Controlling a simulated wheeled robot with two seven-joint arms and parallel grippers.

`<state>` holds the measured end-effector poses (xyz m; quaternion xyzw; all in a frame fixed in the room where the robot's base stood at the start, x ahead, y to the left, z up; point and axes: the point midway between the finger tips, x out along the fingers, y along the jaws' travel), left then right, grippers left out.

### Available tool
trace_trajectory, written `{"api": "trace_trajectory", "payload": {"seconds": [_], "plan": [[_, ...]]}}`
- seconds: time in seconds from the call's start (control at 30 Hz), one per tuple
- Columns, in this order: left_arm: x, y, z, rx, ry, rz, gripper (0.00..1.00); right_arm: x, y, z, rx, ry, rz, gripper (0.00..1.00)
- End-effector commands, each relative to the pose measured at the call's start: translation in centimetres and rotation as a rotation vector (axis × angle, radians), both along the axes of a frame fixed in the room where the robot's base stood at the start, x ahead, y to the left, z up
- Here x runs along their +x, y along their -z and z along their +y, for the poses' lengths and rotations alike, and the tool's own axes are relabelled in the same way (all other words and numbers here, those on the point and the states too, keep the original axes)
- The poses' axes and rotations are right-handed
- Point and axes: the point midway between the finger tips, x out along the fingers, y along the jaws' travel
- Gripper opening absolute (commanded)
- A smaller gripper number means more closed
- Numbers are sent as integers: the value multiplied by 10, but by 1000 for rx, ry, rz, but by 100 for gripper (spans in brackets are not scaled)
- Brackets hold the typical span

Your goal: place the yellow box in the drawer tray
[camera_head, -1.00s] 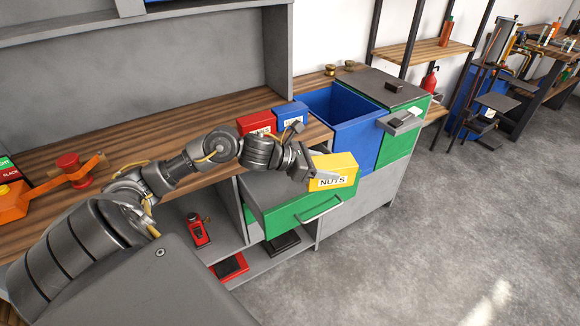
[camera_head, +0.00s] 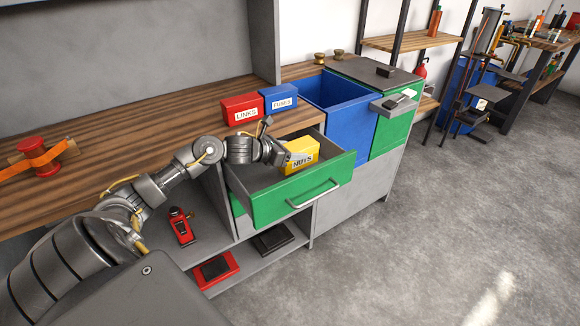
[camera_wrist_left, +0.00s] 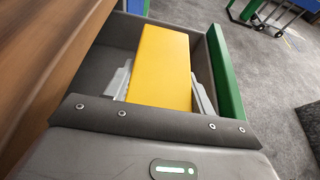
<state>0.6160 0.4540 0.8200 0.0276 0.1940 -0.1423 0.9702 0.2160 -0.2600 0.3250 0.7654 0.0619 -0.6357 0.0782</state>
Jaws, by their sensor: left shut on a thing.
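The yellow box (camera_head: 300,156), labelled NUTS, is held by my left gripper (camera_head: 283,157) at the open drawer. In the left wrist view the yellow box (camera_wrist_left: 162,66) lies between the two grey fingers of my left gripper (camera_wrist_left: 160,88), which are shut on it. The drawer tray (camera_head: 255,184) is grey inside with a green front (camera_head: 297,191) and a bar handle, and it is pulled out. The box is over or inside the tray; I cannot tell whether it touches the floor. My right gripper is not in view.
A red LINKS box (camera_head: 242,109) and a blue FUSES box (camera_head: 279,100) stand on the wooden worktop (camera_head: 150,128) behind the drawer. A blue open bin (camera_head: 345,118) stands to the right. Red items sit on the shelves below.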

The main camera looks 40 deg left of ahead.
Motion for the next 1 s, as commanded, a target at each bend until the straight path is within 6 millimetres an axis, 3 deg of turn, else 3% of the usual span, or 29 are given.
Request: {"api": "trace_trajectory", "payload": {"seconds": [0.3,0.6,1.0], "plan": [[1,16,0,-1,0,-5,7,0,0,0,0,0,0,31],[1,50,0,-1,-1,-6,7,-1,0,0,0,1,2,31],[1,53,0,0,1,-6,7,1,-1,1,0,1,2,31]]}}
